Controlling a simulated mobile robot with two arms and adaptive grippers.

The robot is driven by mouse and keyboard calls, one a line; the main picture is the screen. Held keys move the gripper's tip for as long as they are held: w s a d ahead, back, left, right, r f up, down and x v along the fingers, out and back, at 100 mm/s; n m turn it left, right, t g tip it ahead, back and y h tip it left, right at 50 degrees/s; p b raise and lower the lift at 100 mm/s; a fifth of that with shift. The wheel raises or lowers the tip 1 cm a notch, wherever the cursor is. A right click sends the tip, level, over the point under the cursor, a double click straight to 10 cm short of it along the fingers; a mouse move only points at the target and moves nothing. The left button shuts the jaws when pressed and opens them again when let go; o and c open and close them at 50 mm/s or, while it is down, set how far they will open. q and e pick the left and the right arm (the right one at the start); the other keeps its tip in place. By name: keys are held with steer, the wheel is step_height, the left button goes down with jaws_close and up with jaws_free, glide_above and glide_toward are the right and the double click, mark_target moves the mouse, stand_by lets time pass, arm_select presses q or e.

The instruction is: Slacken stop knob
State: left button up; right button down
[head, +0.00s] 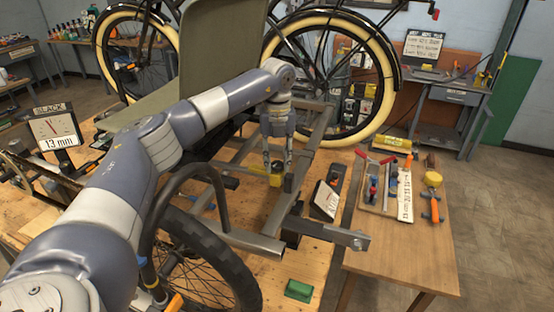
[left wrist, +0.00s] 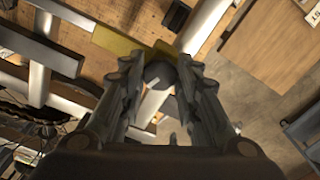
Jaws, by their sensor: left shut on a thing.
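My left gripper (head: 278,166) reaches down onto the trike frame (head: 262,200). In the left wrist view its fingers (left wrist: 160,68) are shut on a dark rounded knob (left wrist: 159,75), which I take as the stop knob. A yellow piece (head: 275,180) sits right at the fingertips; it also shows in the left wrist view as a yellow bar (left wrist: 115,40) beside the knob. The fingers hide part of the knob, and its turn cannot be read. My right gripper is in neither view.
Grey frame tubes and a black curved bar (head: 160,205) surround the left gripper. A black wheel (head: 205,260) stands in front. A side table (head: 405,255) at right holds tools. A green block (head: 299,290) lies at the bench's front.

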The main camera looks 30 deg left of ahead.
mark_target(278, 163)
arm_select(q)
steer(key=shift+w+r+n, duration=0.15)
steer(key=shift+r+n, duration=0.05)
steer(key=shift+n, duration=0.4)
steer(key=o, duration=1.1)
steer(key=shift+c, duration=0.2)
step_height(278, 163, up, 12)
steer(key=shift+f, duration=0.1)
